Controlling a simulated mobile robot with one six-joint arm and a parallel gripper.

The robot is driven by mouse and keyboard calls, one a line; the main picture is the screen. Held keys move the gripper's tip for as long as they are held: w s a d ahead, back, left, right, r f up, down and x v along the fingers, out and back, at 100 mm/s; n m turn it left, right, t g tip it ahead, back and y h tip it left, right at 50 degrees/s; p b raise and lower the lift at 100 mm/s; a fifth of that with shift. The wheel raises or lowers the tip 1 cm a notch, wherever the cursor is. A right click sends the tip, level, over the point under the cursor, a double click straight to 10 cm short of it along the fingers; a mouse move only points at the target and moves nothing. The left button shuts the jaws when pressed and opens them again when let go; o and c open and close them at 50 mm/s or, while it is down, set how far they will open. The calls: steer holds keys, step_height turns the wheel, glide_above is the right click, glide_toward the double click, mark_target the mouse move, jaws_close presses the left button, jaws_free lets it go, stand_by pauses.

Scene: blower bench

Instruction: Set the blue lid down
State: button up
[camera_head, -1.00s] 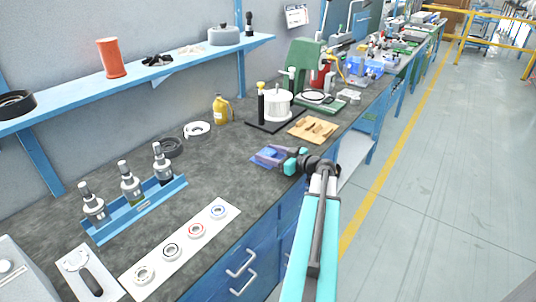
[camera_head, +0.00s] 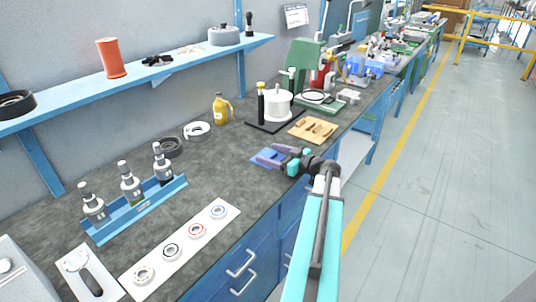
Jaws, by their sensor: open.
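A flat blue patch (camera_head: 258,162) lies on the bench near its front edge, partly covered by my gripper. Small blue-purple shapes show at the fingers, and I cannot clearly separate the blue lid from the patch and the fingers. My gripper (camera_head: 269,155) is low over this patch, pointing left, with its jaws open. Whether the fingers still touch the lid is too small to tell.
A wooden board (camera_head: 313,130) with small brown pieces lies just behind my gripper. A white pot (camera_head: 277,105) on a black base stands beyond it. A yellow bottle (camera_head: 221,108) stands by the wall. Bare bench (camera_head: 215,170) lies to the left.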

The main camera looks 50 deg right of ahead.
steer(key=s, duration=0.3)
steer(key=s+r+b, duration=0.1)
steer(key=s, duration=0.6)
steer(key=shift+s+d+r, duration=0.25)
steer(key=shift+s+d, duration=0.05)
steer(key=shift+d, duration=0.1)
steer(key=shift+o, duration=0.6)
steer(key=s+p, duration=0.1)
steer(key=s, duration=0.1)
steer(key=shift+s+r, duration=0.15)
steer(key=shift+s, duration=0.65)
steer(key=p, duration=0.1)
glide_toward(271, 155)
steer(key=shift+w+a+f, duration=0.1)
steer(key=shift+w+f, duration=0.05)
steer(key=shift+w, duration=0.95)
steer(key=shift+w+f, duration=0.1)
steer(key=shift+w, duration=1.05)
